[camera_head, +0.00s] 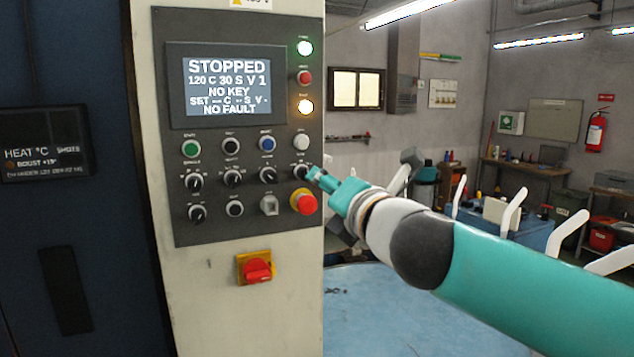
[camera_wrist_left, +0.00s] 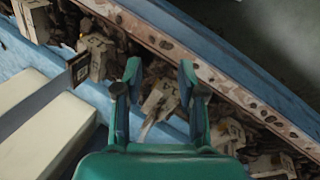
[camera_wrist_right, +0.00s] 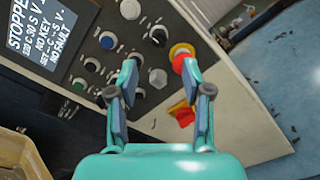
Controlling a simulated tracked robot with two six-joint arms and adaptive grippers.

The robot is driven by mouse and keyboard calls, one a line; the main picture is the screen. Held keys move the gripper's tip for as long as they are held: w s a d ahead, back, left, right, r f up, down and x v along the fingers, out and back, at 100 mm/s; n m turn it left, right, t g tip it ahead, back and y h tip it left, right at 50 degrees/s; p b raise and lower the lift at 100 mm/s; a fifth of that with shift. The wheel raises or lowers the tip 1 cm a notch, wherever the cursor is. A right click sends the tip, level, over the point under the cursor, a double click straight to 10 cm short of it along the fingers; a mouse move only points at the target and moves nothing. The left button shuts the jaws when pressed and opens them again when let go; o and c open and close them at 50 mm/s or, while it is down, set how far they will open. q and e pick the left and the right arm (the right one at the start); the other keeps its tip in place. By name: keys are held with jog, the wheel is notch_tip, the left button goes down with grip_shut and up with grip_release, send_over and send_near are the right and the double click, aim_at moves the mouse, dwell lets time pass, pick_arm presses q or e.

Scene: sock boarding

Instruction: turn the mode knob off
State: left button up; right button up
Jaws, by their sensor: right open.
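The control panel (camera_head: 240,150) carries several black rotary knobs with small labels that I cannot read, so I cannot tell which is the mode knob. The rightmost knob (camera_head: 300,172) of the upper knob row is beside my right gripper (camera_head: 318,175). In the right wrist view this knob (camera_wrist_right: 158,35) lies beyond the fingertips. My right gripper (camera_wrist_right: 160,66) is open and empty, facing the panel, with a grey switch (camera_wrist_right: 157,78) showing between its fingers. I cannot tell whether it touches anything. My left gripper (camera_wrist_left: 160,75) is open and shows only in the left wrist view.
A red emergency button (camera_head: 303,202) is close below my right gripper. A red switch on a yellow plate (camera_head: 257,268) sits lower on the cabinet. The screen (camera_head: 227,85) reads STOPPED and NO KEY. A blue rail with several pale clamp-like parts (camera_wrist_left: 160,100) lies beneath my left gripper.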

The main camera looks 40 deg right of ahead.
jog(key=shift+v, duration=1.65)
jog(key=shift+w+f, duration=0.1)
jog(key=shift+f, duration=0.05)
